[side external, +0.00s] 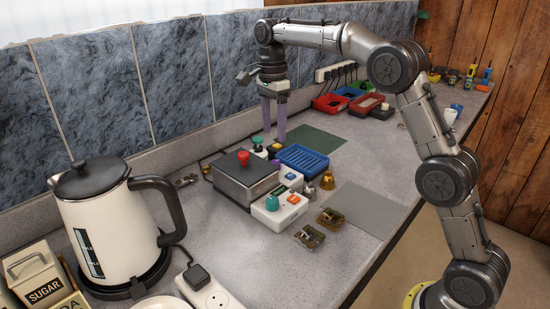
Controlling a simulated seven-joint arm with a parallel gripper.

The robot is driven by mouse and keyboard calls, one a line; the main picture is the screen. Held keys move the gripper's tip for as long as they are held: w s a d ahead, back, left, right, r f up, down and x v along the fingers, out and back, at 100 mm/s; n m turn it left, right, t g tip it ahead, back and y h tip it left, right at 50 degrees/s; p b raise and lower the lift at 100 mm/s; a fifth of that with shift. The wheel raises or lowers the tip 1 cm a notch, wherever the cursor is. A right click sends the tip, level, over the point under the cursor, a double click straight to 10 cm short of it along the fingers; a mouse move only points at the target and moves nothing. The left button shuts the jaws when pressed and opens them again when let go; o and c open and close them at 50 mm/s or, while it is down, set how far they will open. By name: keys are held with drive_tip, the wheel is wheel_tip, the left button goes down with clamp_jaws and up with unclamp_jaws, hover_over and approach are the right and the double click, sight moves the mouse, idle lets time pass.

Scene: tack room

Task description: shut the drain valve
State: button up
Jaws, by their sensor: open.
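My gripper (274,136) points straight down with two purple fingers, open and apart, with nothing visible between them. It is over the back of the counter, behind the blue tray (302,160). No part is clearly marked as the drain valve. Candidates are a grey box (246,180) with a red knob (243,155) on top, a white box (279,209) with a teal knob (271,203) and an orange button, and a small brass fitting (327,181). I cannot tell valve positions at this size. Small green and purple-topped knobs stand near the fingertips, partly crowded together.
A white kettle (115,225) stands at the left, with a power strip (212,296) in front. Red, green and blue bins (331,102) are at the back. A grey mat (365,207) leaves free room at the right.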

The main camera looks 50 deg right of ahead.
sight(275, 162)
drive_tip(key=f, duration=0.9)
drive_tip(key=shift+s, duration=0.2)
clamp_jaws()
